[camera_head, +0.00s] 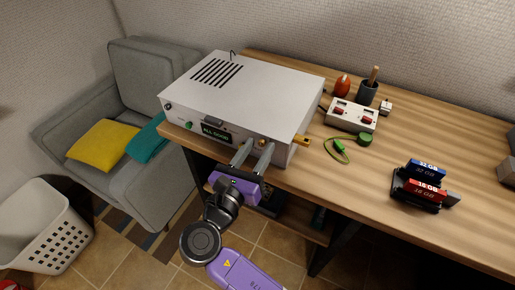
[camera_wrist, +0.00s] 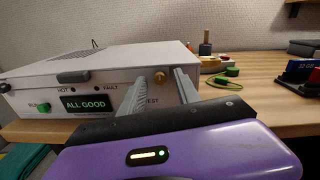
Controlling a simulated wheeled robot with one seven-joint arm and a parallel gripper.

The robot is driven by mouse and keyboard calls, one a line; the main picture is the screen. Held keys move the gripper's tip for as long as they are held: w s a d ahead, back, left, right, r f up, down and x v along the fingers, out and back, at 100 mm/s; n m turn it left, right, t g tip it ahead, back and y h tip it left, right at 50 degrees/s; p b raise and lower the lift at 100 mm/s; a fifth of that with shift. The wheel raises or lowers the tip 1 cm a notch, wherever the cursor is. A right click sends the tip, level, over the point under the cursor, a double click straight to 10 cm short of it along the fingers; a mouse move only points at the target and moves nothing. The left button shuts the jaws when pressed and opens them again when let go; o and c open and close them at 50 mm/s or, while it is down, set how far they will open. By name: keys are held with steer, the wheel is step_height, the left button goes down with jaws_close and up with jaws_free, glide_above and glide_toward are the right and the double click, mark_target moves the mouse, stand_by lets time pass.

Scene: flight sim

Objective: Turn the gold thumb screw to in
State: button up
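A white box-shaped device (camera_head: 240,88) sits at the left end of the wooden desk. Its front face shows a small display (camera_wrist: 86,103) reading "ALL GOOD". The gold thumb screw (camera_wrist: 160,77) is on the front face, towards its right end; it also shows small in the head view (camera_head: 262,143). My gripper (camera_head: 258,148) is at the device front, and its two grey fingers are apart. In the wrist view, the screw appears between the fingertips (camera_wrist: 165,76), with visible gaps on both sides. I cannot tell whether either finger touches it.
A green button (camera_wrist: 44,107) and a dark handle (camera_wrist: 73,76) are on the device front. An orange-gold piece (camera_head: 302,140) sticks out from its right side. A white switch box (camera_head: 351,115) and a green cable (camera_head: 338,149) lie to the right. Cartridges (camera_head: 426,187) stand farther right.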

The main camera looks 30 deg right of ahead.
steer(key=shift+d, duration=0.1)
steer(key=shift+c, duration=0.2)
jaws_close()
